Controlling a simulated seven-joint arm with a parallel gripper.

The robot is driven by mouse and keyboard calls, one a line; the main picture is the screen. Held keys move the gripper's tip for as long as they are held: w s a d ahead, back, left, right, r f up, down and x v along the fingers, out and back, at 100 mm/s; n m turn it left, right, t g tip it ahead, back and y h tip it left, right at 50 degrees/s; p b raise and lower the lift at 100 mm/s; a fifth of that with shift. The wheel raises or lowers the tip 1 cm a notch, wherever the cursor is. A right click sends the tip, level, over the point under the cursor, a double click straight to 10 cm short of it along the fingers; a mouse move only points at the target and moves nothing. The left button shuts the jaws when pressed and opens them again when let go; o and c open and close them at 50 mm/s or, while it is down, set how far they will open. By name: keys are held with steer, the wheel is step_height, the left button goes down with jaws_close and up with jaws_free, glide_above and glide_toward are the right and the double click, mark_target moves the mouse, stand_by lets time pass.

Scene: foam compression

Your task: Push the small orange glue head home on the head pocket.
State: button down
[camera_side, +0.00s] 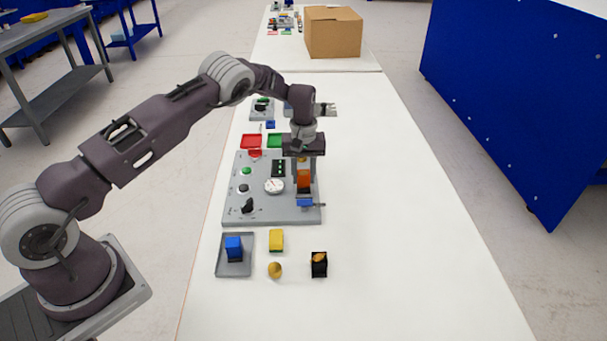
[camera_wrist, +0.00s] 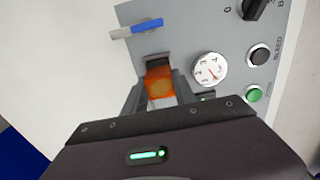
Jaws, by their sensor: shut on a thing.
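My gripper (camera_side: 303,183) points straight down over the right side of the grey panel, with its fingers shut on the orange glue head (camera_side: 304,178). In the wrist view, the orange head (camera_wrist: 160,86) sits between the two fingers of my gripper (camera_wrist: 158,95). A dark block (camera_wrist: 157,61), which looks like the head pocket, shows just beyond the orange head. The head's underside is hidden, so I cannot tell whether it touches or sits in the pocket.
The grey panel (camera_side: 236,200) carries a white dial (camera_side: 274,186), a black knob (camera_side: 248,206), buttons and a blue-handled lever (camera_side: 305,202) close to my gripper. In front are a tray (camera_side: 221,268) with a blue block, a yellow block (camera_side: 276,240), a ball and a black box. The table's right side is clear.

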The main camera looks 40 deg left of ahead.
steer(key=shift+f, duration=0.5)
steer(key=c, duration=0.9)
jaws_free()
step_height(320, 180, up, 13)
step_height(320, 180, up, 6)
steer(key=r+t, duration=0.1)
glide_above(303, 174)
steer(key=s+d, duration=0.1)
steer(key=s, duration=0.1)
steer(key=s+d+r+m+t, duration=0.1)
steer(key=s+d+r+m, duration=0.2)
steer(key=s+r, duration=0.7)
steer(key=s+d+r+m+t+h, duration=0.15)
steer(key=s+d+r, duration=0.25)
steer(key=s+r, duration=0.5)
steer(key=s+f+m, duration=0.1)
steer(key=s+f, duration=0.1)
steer(key=s, duration=0.4)
steer(key=s+d+f+m+t+y, duration=0.1)
steer(key=s+m, duration=0.1)
steer(key=s, duration=0.4)
steer(key=s+f+m+t, duration=0.1)
steer(key=s+f, duration=0.1)
steer(key=s, duration=0.4)
steer(key=shift+s+d+f+m+y, duration=0.15)
steer(key=shift+s+f+m+y, duration=0.1)
steer(key=shift+s+f, duration=0.05)
